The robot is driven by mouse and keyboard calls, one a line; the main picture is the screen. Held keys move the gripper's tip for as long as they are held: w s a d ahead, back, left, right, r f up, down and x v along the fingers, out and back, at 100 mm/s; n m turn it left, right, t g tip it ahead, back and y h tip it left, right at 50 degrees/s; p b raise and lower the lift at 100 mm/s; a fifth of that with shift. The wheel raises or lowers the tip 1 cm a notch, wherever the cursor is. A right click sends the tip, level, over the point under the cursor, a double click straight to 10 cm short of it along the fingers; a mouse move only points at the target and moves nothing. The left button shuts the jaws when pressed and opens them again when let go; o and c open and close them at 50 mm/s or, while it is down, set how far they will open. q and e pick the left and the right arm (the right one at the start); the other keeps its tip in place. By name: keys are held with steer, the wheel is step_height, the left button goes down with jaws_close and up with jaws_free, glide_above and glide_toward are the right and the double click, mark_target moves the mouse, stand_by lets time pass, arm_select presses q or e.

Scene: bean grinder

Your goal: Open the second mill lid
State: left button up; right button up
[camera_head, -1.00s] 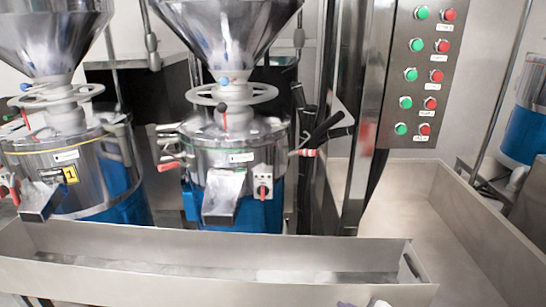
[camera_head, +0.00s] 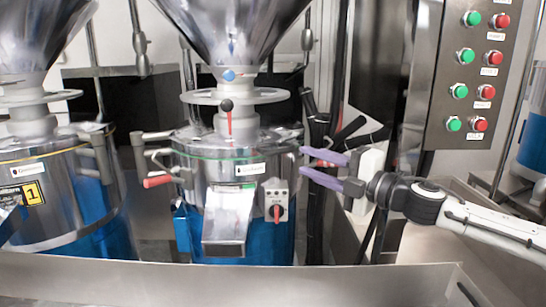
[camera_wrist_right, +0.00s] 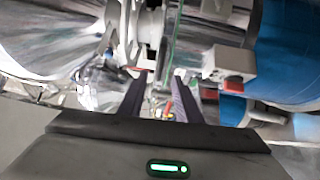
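The second mill (camera_head: 188,218) stands in the middle of the head view, a steel drum with a blue lower part. Its domed steel lid (camera_head: 190,146) is on the drum under a ring and hopper. A clamp with a red handle (camera_head: 157,181) is at the lid's left side. My right gripper (camera_head: 303,161) comes from the right with two purple fingers apart, tips at the lid's right edge. The right clamp handle seen earlier is now hard to make out there. In the right wrist view the fingers (camera_wrist_right: 158,90) are apart, with blurred metal and red parts between and beyond them. My left gripper is out of view.
Another mill with a yellow "1" label (camera_head: 33,193) stands at left. A control panel with green and red buttons (camera_head: 475,75) is at upper right. A steel trough (camera_head: 230,285) runs along the front. Dark pipes (camera_head: 318,125) stand behind the gripper.

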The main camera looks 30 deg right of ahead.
mark_target(283, 152)
steer(key=x, duration=0.3)
steer(key=shift+w+d+r, duration=0.15)
steer(key=shift+d+r, duration=0.05)
steer(key=shift+r, duration=0.1)
steer(key=shift+w+a+p, duration=0.4)
steer(key=shift+w+p, duration=0.25)
steer(key=shift+p, duration=0.15)
steer(key=shift+w+r+p, duration=0.1)
steer(key=shift+w+p, duration=0.2)
steer(key=shift+p, duration=0.05)
steer(key=p+x, duration=0.2)
steer(key=x, duration=0.1)
steer(key=shift+w+a, duration=0.1)
steer(key=shift+w, duration=0.05)
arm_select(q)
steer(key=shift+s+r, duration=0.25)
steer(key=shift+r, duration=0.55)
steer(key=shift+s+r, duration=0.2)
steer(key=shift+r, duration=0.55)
arm_select(e)
steer(key=shift+w+a+f, duration=0.2)
steer(key=shift+w+f, duration=0.1)
steer(key=shift+w, duration=0.3)
